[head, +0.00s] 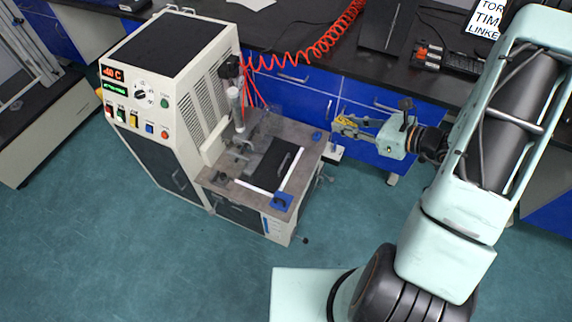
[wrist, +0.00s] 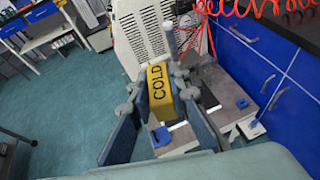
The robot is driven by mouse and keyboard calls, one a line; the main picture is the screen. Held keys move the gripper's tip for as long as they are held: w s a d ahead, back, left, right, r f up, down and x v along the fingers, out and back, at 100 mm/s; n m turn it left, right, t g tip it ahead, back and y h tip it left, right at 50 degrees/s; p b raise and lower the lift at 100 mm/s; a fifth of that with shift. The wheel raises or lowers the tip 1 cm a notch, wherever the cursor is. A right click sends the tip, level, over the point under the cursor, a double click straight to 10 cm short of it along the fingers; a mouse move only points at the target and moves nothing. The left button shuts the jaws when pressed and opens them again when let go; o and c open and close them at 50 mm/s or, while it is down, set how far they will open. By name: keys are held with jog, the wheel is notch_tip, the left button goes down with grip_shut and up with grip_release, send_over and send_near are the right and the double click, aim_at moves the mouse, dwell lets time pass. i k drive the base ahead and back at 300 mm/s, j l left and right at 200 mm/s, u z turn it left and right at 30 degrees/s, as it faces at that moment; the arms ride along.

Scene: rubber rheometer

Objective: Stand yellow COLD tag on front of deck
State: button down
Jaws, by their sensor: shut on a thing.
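The yellow COLD tag (wrist: 160,88) is between the fingers of my gripper (wrist: 160,100) in the wrist view, its black lettering facing the camera. In the head view my gripper (head: 350,126) is shut on the tag (head: 345,121), right of the machine and apart from the deck. The deck (head: 306,137) is the grey metal top at the front of the rheometer. It carries a dark plate, white strips and a clamp. In the wrist view the tag and fingers hide part of the deck (wrist: 228,97).
The rheometer cabinet (head: 165,100) with its display rises left of the deck. A blue block (head: 281,201) sits at the deck's near corner. A red coiled hose (head: 325,40) hangs behind. Blue drawers (head: 365,100) under a black bench stand behind my gripper. Floor in front is clear.

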aim_at(306, 158)
jog(key=i+l+u, duration=0.1)
jog(key=u, duration=0.3)
jog(key=l+u, duration=0.3)
jog(key=u, duration=0.15)
jog(key=i+l+u, duration=0.15)
jog(key=l+u, duration=0.25)
jog(key=i+l+u, duration=0.1)
jog(key=l+u, duration=0.25)
jog(key=l, duration=0.1)
